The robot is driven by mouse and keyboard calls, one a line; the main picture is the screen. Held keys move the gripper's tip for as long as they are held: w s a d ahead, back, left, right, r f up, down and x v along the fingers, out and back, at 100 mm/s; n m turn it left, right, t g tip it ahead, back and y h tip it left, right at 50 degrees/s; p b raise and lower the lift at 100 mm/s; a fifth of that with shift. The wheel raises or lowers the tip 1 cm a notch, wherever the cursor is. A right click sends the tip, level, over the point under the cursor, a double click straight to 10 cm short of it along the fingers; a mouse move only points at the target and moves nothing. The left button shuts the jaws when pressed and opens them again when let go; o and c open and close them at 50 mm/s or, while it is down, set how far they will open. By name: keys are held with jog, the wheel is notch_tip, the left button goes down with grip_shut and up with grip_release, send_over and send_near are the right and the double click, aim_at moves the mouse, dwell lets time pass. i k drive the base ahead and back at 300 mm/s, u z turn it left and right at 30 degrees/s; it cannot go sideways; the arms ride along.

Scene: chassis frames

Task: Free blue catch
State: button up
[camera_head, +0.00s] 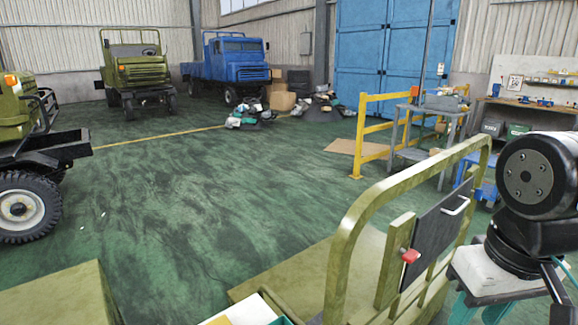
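I cannot make out a blue catch in the head view. A small red catch-like piece (410,256) sits at the lower left edge of a dark panel (435,240). The panel has a white bar handle (456,206) near its upper right. It stands upright within an olive tubular frame (352,232) at the lower right. An olive post (393,262) stands just left of the red piece. My gripper is out of view; only dark links of my arm show at the right edge.
Olive flat surfaces lie low in front (60,300). A yellow railing (360,135) and a grey cart (430,125) stand behind the frame. A blue truck (235,65) and olive trucks (138,70) are parked farther off. The green floor (220,180) in the middle is mostly clear.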

aim_at(478, 193)
jog(key=z, duration=0.7)
jog(key=k, duration=0.5)
jog(key=z, duration=1.45)
jog(key=i, duration=0.95)
jog(key=u, duration=1.75)
